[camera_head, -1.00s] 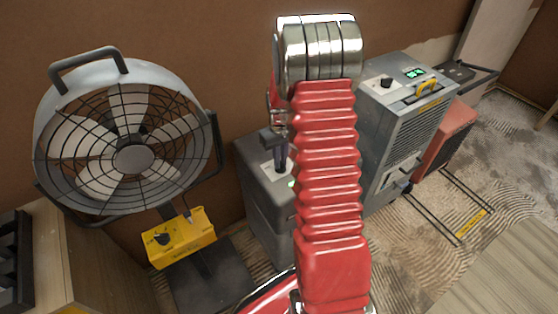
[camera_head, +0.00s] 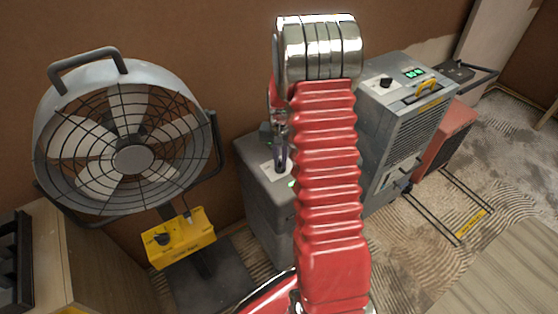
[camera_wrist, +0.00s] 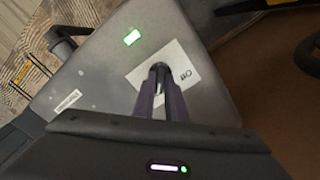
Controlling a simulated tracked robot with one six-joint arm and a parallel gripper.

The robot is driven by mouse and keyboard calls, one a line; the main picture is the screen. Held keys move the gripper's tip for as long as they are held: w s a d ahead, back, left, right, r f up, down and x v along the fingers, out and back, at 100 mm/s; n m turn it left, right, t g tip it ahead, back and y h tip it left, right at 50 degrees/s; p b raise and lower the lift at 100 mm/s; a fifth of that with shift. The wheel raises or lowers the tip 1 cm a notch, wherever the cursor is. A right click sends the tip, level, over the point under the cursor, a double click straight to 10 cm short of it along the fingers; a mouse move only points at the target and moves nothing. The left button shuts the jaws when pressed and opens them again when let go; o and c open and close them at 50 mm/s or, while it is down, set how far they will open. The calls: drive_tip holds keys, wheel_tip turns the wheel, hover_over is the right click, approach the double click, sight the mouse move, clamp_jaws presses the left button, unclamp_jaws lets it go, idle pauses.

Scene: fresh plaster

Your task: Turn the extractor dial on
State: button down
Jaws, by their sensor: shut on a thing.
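The grey box (camera_head: 262,200) stands against the brown wall, partly hidden behind my red arm. In the wrist view its grey top (camera_wrist: 100,75) fills the middle, with a lit green light (camera_wrist: 132,37) and a white label plate (camera_wrist: 185,62). A small dark dial (camera_wrist: 160,67) sits on this plate, mostly hidden by my fingers. My gripper (camera_wrist: 161,78) is shut on the dial. In the head view my gripper (camera_head: 282,158) reaches down onto the box top.
A large fan (camera_head: 130,155) with a yellow control box (camera_head: 180,238) and its own knob stands left. A grey machine (camera_head: 405,120) with a black knob and green display stands right, with a red unit (camera_head: 450,135) beyond. Plaster-streaked floor (camera_head: 425,250) is open at front right.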

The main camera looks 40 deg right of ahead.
sight(280, 163)
drive_tip(key=shift+s+a+f, duration=0.1)
drive_tip(key=shift+a, duration=0.05)
drive_tip(key=c, duration=2.1)
unclamp_jaws()
drive_tip(key=o, duration=0.3)
drive_tip(key=shift+r, duration=0.2)
wheel_tip(280, 163, up, 13)
drive_tip(key=shift+r, duration=0.2)
